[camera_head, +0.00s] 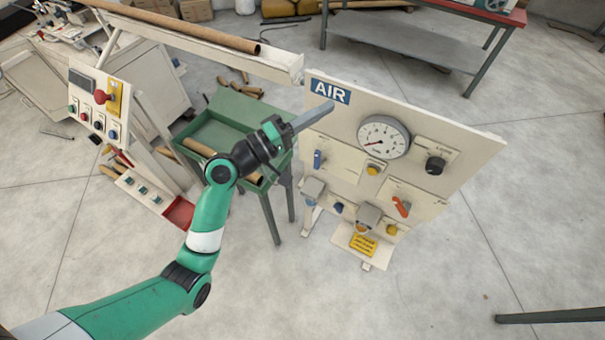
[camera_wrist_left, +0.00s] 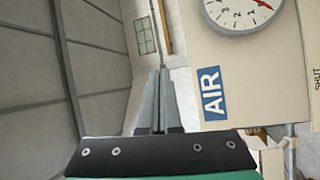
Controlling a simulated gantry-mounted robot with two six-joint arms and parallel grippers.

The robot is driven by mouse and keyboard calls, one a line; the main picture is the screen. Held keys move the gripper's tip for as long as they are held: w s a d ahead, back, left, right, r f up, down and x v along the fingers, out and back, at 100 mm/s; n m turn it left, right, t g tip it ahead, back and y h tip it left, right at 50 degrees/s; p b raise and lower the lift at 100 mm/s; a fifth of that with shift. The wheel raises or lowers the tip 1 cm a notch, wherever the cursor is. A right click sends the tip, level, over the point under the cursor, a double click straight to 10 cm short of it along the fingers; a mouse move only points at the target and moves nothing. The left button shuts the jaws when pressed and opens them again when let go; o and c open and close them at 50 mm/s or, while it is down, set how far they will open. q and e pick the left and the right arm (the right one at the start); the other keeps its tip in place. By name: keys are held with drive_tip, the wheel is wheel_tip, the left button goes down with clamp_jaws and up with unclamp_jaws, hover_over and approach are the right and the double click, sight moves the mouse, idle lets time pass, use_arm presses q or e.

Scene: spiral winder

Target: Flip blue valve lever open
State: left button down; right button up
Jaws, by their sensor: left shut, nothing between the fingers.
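The blue valve lever (camera_head: 318,159) is on the left part of the cream AIR panel (camera_head: 462,150) in the head view. It stands roughly upright, below the AIR sign (camera_head: 330,91). My left gripper (camera_head: 331,106) is shut and empty. In the head view its fingertips overlap the panel's upper left, just below the AIR sign and above the lever. In the left wrist view the shut fingers (camera_wrist_left: 156,75) point past the panel's edge, beside the AIR sign (camera_wrist_left: 212,94). The blue lever is not visible in that view. My right gripper is not in view.
The panel also carries a round gauge (camera_head: 383,138), an orange lever (camera_head: 401,206), a black knob (camera_head: 435,165) and a yellow tag (camera_head: 362,244). A green tray stand (camera_head: 235,108) is left of it. A control box (camera_head: 98,100) stands further left. Open floor lies in front.

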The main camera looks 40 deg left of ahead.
sight(317, 160)
use_arm(q)
drive_tip(key=s+a+f+n+y+b, duration=0.2)
drive_tip(key=a+f+b, duration=0.2)
drive_tip(key=f, duration=0.5)
drive_tip(key=s+a+f+n+g+y+b, duration=0.1)
drive_tip(key=a+f+b, duration=0.3)
drive_tip(key=f, duration=0.6)
drive_tip(key=s+a+f+n+y+b, duration=0.2)
drive_tip(key=s+a+f+b, duration=0.1)
drive_tip(key=f, duration=0.6)
drive_tip(key=shift+s+a+f+n+g+y+b, duration=0.35)
drive_tip(key=shift+a+b, duration=0.3)
drive_tip(key=shift+b, duration=0.3)
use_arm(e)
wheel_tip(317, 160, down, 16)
use_arm(q)
drive_tip(key=shift+w, duration=0.1)
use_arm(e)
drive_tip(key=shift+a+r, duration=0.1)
use_arm(q)
drive_tip(key=w+d+b, duration=0.2)
drive_tip(key=w+d, duration=0.1)
drive_tip(key=w, duration=0.8)
drive_tip(key=shift+d, duration=0.4)
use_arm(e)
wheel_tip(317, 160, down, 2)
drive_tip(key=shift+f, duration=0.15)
